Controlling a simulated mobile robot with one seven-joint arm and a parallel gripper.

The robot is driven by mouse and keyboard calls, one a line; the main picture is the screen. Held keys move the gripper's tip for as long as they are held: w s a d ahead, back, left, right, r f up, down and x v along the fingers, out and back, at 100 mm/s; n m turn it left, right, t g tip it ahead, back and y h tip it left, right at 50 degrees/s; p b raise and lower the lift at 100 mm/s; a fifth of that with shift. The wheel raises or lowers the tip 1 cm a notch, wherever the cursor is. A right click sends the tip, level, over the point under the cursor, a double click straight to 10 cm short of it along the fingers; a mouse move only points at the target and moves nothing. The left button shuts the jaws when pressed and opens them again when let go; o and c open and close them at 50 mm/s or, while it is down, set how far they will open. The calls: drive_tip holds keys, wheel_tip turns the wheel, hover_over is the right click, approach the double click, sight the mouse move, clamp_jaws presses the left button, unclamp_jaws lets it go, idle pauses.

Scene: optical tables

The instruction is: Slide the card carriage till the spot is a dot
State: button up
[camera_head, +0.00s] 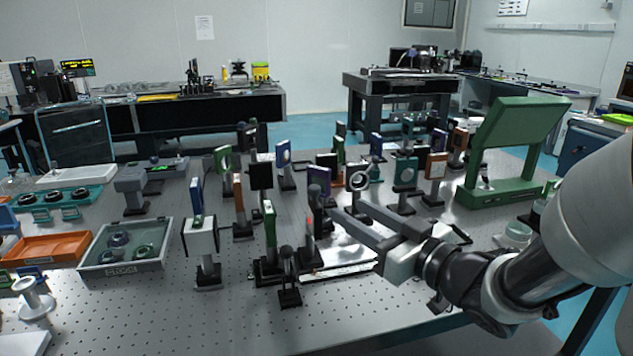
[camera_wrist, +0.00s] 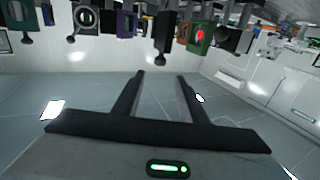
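My gripper (camera_head: 349,209) reaches in from the right, above the table, with its two fingers apart and nothing between them. The wrist view, which looks upside down, also shows the open fingers (camera_wrist: 160,76). A small red spot (camera_head: 310,220) shows on a dark upright plate left of my fingertips. In the wrist view a red spot (camera_wrist: 201,34) lies on a green-framed plate. Its exact shape is too small to tell. A pale, bright rail or base plate (camera_head: 345,267) lies below my gripper. I cannot tell for sure which mount is the card carriage; my gripper partly hides that area.
Several upright optic mounts crowd the table, including a ring-shaped one (camera_head: 358,178) just behind my fingers. A green panel stand (camera_head: 512,140) stands at the right. A grey tray (camera_head: 124,247) and an orange tray (camera_head: 50,247) lie at the left.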

sight(311, 187)
drive_tip(key=p+x, duration=0.3)
drive_tip(key=x, duration=1.4)
drive_tip(key=shift+d, duration=0.1)
clamp_jaws()
